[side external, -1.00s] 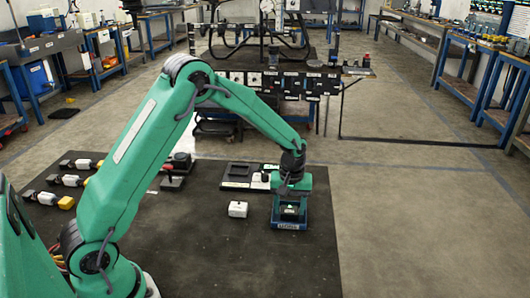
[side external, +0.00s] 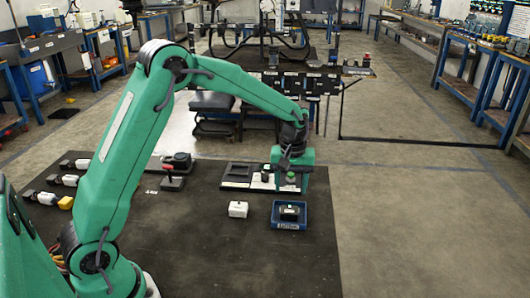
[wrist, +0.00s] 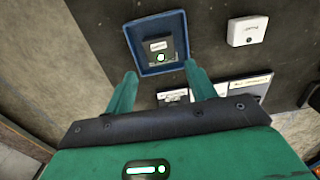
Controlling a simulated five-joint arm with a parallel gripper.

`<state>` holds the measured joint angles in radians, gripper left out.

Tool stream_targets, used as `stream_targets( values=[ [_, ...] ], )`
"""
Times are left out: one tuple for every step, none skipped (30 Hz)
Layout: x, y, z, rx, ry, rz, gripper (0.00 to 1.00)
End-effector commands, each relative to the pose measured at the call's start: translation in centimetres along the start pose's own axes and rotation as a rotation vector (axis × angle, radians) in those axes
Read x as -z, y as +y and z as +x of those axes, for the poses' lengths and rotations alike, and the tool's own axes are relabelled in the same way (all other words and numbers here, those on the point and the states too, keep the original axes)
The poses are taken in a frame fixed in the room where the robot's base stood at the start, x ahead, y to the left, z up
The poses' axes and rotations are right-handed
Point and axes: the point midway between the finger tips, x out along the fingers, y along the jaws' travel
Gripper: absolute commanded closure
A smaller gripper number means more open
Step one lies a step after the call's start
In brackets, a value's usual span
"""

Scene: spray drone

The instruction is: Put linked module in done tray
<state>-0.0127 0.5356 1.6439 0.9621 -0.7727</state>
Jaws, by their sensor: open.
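The linked module, a dark block with a lit green spot (side external: 289,211), lies inside the small blue tray (side external: 289,226) on the dark mat. In the wrist view the module (wrist: 157,47) shows a pale label and a green light, with the blue tray (wrist: 136,50) around it. My gripper (side external: 292,186) is above the mat, behind the tray in the side view. In the wrist view my gripper (wrist: 160,70) has its two green fingers spread apart with nothing held between them. The fingertips lie near the tray's edge in that picture, apart from the module.
A white box (side external: 238,209) stands left of the tray. A dark panel with recesses (side external: 237,175) lies behind, partly under my gripper. Several white connector-like parts (side external: 64,180) and a red-handled lever (side external: 170,172) are farther left. The front of the mat is clear.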

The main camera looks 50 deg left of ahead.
Motion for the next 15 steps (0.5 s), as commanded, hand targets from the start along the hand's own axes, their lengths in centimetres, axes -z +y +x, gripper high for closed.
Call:
stream_targets(
  values=[
    [0.1, 0.1, -0.9, -0.003, 0.003, 0.000, 0.44],
    [0.1, 0.1, -1.3, -0.003, 0.003, 0.000, 0.44],
    [0.1, 0.1, -1.9, -0.003, 0.003, 0.000, 0.44],
    [0.0, 0.0, -2.2, -0.002, 0.002, 0.000, 0.44],
    [0.0, 0.0, -2.6, -0.001, 0.001, 0.000, 0.44],
    [0.1, 0.1, -3.0, -0.002, 0.002, 0.000, 0.44],
    [0.1, 0.1, -3.3, -0.002, 0.002, 0.000, 0.44],
    [0.0, 0.0, -3.5, -0.002, 0.002, 0.000, 0.44],
    [0.0, 0.0, -3.8, -0.001, 0.001, 0.000, 0.44],
    [0.0, 0.0, -4.0, -0.001, 0.001, 0.000, 0.44],
    [0.0, 0.0, -4.1, -0.001, 0.001, 0.000, 0.44],
    [0.0, 0.0, -4.2, -0.001, 0.001, 0.000, 0.44],
    [0.0, 0.0, -4.3, -0.001, 0.001, 0.000, 0.44],
    [0.0, 0.0, -4.3, 0.000, 0.000, 0.000, 0.44],
    [0.0, 0.0, -4.3, 0.000, 0.000, 0.000, 0.44]
  ],
)
